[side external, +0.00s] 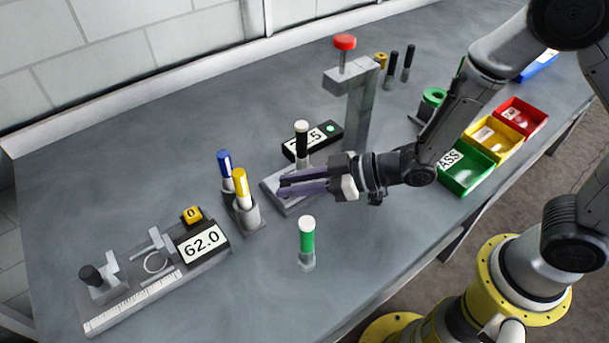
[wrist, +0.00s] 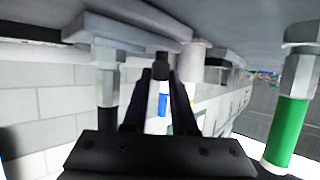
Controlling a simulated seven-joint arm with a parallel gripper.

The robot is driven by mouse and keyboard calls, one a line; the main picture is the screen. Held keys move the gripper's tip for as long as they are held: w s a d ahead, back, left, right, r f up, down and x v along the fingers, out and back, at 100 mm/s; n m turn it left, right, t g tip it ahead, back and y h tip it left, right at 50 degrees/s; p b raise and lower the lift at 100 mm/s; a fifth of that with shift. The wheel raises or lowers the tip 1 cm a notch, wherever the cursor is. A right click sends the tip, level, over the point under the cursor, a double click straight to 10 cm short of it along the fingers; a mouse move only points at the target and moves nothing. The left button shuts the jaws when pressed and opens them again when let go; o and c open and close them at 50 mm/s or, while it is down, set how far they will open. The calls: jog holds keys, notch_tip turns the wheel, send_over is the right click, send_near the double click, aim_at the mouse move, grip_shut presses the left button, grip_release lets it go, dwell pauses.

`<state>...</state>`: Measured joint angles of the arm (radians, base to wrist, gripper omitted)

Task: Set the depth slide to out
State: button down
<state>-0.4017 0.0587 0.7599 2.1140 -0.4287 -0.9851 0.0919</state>
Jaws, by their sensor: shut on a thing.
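My gripper (side external: 284,184) reaches in from the right, low over a grey plate (side external: 297,208) in front of the small display box (side external: 327,134). In the wrist view my gripper (wrist: 160,82) has its fingers close together around a small dark knob (wrist: 160,69). The knob appears to be the depth slide's handle; the fingers hide it in the side view. A black tool with a white top (side external: 302,128) stands upright just behind the fingers. Whether the slide stands in or out cannot be read.
A green tool (side external: 307,237) stands in front of my gripper. Blue (side external: 225,162) and yellow (side external: 241,187) tools stand to its left. A press column with a red knob (side external: 344,42) rises behind. A ruler gauge (side external: 150,292) lies at front left; colored bins (side external: 492,137) are right.

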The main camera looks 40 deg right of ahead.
jog(key=shift+w+a+r, duration=0.1)
jog(key=shift+a, duration=0.15)
jog(key=c, duration=0.7)
grip_release()
jog(key=v, duration=1.3)
jog(key=shift+s+d, duration=0.3)
jog(key=shift+s, duration=0.1)
